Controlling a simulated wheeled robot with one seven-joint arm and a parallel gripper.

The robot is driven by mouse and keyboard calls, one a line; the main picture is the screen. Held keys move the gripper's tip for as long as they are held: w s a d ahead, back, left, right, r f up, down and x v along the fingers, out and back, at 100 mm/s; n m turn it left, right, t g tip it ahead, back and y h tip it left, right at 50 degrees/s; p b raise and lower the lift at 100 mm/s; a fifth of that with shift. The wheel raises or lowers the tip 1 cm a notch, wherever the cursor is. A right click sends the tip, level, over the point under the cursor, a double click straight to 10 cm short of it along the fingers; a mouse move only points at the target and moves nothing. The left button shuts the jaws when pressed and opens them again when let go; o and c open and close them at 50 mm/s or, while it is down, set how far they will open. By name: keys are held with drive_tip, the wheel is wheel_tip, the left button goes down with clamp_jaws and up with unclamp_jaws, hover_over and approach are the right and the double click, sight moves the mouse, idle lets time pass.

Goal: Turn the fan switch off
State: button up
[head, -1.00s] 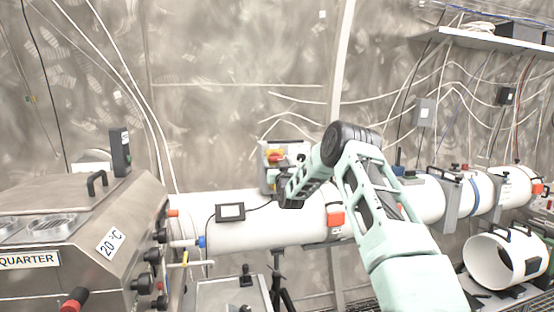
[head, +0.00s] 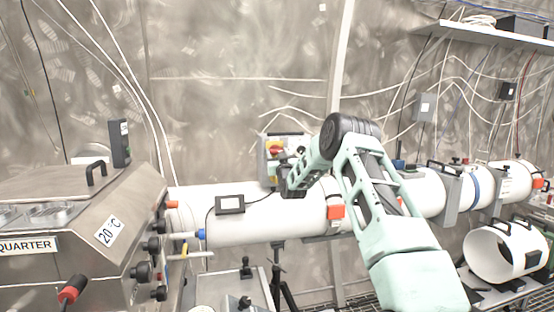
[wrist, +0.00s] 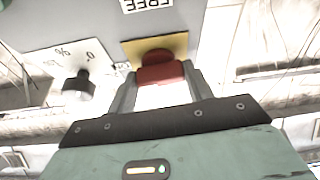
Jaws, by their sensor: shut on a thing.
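The fan switch is a red knob on a yellow plate, on a grey control box (head: 265,166). My gripper (wrist: 160,80) is shut on the red knob, one finger at each side. In the head view my gripper (head: 287,178) is at the box front, and the contact is partly hidden.
A black knob (wrist: 77,85) with a percent scale is beside the switch on the box. A white pipe (head: 260,222) runs below the box. A steel cabinet (head: 85,230) stands at the left; a shelf (head: 490,35) is at the upper right.

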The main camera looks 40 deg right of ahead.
drive_tip(key=n+y+b, duration=0.2)
drive_tip(key=n+b, duration=0.1)
drive_tip(key=n, duration=0.1)
drive_tip(key=n+y+b, duration=0.2)
drive_tip(key=n+b, duration=0.2)
drive_tip(key=n+y+b, duration=0.1)
drive_tip(key=n+b, duration=0.3)
drive_tip(key=shift+s+d+t+y, duration=0.15)
drive_tip(key=shift+t+y, duration=0.25)
drive_tip(key=n, duration=0.1)
drive_tip(key=n+y, duration=0.1)
drive_tip(key=n, duration=0.1)
drive_tip(key=n+g, duration=0.1)
drive_tip(key=n, duration=0.1)
drive_tip(key=shift+r+y, duration=0.3)
drive_tip(key=shift+n+g+y, duration=0.3)
drive_tip(key=shift+n+g, duration=0.5)
drive_tip(key=shift+n, duration=1.1)
drive_tip(key=o, duration=1)
drive_tip(key=shift+d, duration=0.1)
